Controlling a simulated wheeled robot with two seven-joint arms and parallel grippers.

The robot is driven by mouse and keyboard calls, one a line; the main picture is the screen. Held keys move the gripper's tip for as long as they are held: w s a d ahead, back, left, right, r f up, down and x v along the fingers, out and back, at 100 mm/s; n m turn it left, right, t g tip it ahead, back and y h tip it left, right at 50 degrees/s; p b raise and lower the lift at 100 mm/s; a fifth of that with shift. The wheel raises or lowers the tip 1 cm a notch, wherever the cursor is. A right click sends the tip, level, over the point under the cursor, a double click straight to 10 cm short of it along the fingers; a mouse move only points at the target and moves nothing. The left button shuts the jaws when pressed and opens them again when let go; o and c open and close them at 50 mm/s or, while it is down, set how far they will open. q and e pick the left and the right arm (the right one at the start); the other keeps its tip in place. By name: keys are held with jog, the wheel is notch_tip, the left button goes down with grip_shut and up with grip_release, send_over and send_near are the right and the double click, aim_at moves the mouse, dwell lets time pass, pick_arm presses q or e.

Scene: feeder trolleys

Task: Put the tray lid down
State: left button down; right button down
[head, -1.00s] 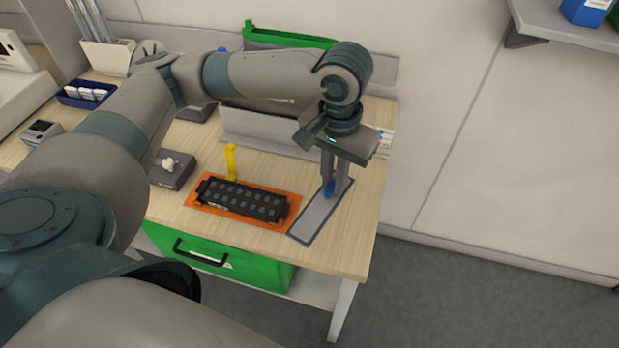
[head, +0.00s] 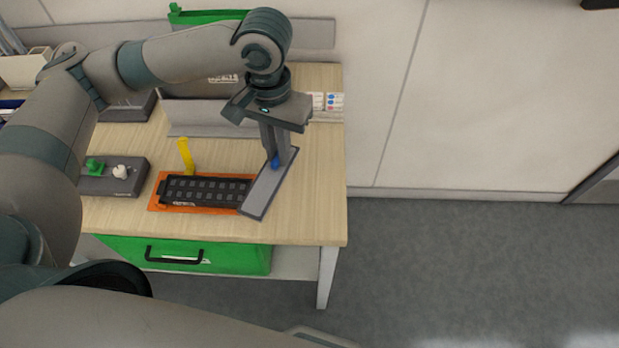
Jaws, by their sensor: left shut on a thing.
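The tray lid (head: 262,193) is a flat grey plate with a dark edge and a blue knob (head: 275,161). My left gripper (head: 277,162) points down and is shut on the blue knob. The lid hides the right end of the orange mat and reaches the right end of the black tray (head: 205,189). I cannot tell whether the lid touches the table or hangs just above it. The black tray has rows of small grey squares and sits on the orange mat (head: 155,204). My right gripper is not in view.
A yellow upright piece (head: 186,156) stands behind the tray. A grey box with green and white knobs (head: 133,180) is to the left. A grey upright panel stands behind. The wooden table (head: 315,215) is clear right of the lid. A green drawer (head: 225,258) is below.

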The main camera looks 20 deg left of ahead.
pick_arm(q)
jog(key=shift+w+d+m, duration=0.3)
jog(key=shift+d+m, duration=0.25)
jog(key=shift+m, duration=0.45)
jog(key=w+d+m, duration=0.2)
jog(key=d+m, duration=0.6)
jog(key=m, duration=0.7)
jog(key=w+d+r+m, duration=0.1)
jog(key=w+d+m, duration=0.2)
jog(key=d+m, duration=0.4)
jog(key=m, duration=0.8)
jog(key=shift+d+r, duration=0.15)
jog(key=shift+d, duration=0.2)
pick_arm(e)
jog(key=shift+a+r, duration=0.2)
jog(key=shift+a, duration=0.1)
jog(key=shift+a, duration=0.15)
